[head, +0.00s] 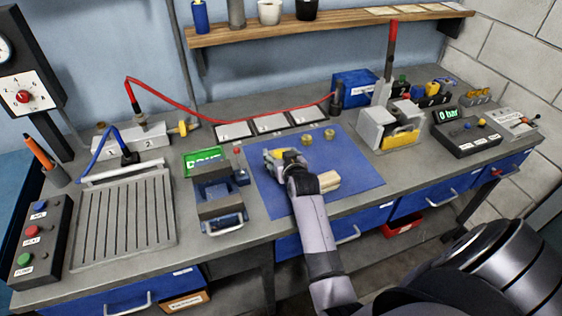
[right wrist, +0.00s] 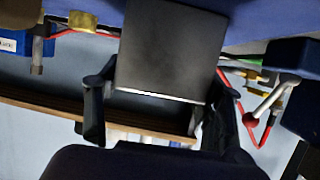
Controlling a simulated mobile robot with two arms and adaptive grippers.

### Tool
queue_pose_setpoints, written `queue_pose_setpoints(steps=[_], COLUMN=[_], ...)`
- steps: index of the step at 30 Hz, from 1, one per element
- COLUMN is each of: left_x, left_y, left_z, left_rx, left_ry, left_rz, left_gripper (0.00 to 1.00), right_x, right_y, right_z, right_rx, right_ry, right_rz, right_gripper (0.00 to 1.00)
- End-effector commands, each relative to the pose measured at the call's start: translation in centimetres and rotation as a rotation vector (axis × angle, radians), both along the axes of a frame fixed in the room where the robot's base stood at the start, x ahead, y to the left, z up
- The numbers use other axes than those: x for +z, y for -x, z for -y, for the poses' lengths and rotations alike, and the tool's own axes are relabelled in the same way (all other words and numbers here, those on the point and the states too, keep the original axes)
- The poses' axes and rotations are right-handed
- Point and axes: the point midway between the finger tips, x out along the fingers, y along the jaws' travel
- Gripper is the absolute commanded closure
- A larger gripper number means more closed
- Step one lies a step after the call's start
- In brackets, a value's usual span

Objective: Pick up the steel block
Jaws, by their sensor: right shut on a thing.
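My right gripper (head: 284,160) is over the blue mat (head: 358,170) in the head view. In the right wrist view my right gripper (right wrist: 158,112) is shut on the dark grey steel block (right wrist: 170,50), which sits between its two fingers. In the head view the block is mostly or wholly hidden by the hand, and I cannot tell whether it touches the mat. My left gripper is not in view.
A wooden block (head: 328,181) lies right beside my wrist. Two brass pieces (head: 307,139) (head: 329,134) stand behind the hand. A vise (head: 219,195) is left of the mat, and a grey and yellow machine (head: 388,128) is to its right.

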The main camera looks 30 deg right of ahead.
Motion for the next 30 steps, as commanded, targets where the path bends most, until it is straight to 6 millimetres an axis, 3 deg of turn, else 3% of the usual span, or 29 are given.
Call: queue_pose_setpoints(steps=[5, 13, 23, 30], left_x=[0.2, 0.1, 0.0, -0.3], left_y=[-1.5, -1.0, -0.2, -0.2], left_z=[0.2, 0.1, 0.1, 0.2], left_rx=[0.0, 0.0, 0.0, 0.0], left_ry=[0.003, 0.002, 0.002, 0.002], left_rz=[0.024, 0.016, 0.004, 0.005], left_gripper=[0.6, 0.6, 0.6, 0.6], right_x=[0.3, 0.4, 0.9, 3.8], right_y=[-0.1, -0.1, -0.2, -0.2], right_z=[0.0, 0.1, 0.1, 0.1], right_rx=[0.0, -0.001, 0.0, -0.001], right_ry=[0.003, 0.003, 0.004, 0.006], right_rz=[0.008, 0.008, 0.012, 0.016], right_gripper=[0.7, 0.88, 0.88, 0.88])
